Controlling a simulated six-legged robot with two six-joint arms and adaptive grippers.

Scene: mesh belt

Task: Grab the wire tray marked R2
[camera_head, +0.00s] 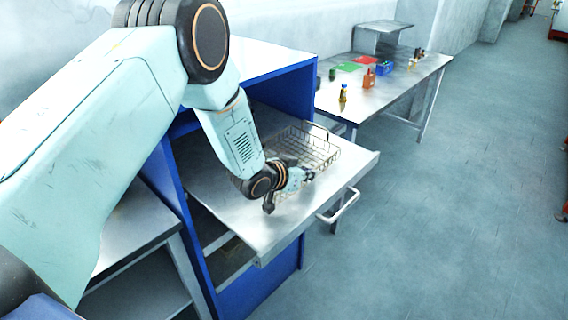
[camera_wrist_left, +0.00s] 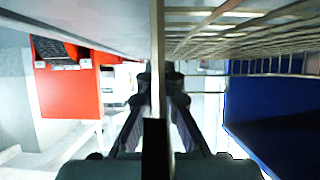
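The wire tray (camera_head: 318,152), a brownish mesh basket with a raised handle at its far end, sits on a pulled-out metal shelf (camera_head: 280,228). I cannot read an R2 mark. My left gripper (camera_head: 308,174) is low at the tray's near side. In the left wrist view, the mesh (camera_wrist_left: 250,32) fills the upper right. The left gripper's fingers (camera_wrist_left: 160,85) stand close on both sides of a thin upright strip (camera_wrist_left: 157,40), perhaps the tray's handle. I cannot tell whether they press on it. My right gripper is not in view.
The shelf slides from a blue cabinet (camera_head: 290,92) and has a front handle (camera_head: 342,206). A metal table (camera_head: 395,85) behind carries a bottle (camera_head: 343,93), an orange item (camera_head: 369,78), a blue item (camera_head: 384,68) and coloured mats. The floor at right is mostly clear.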

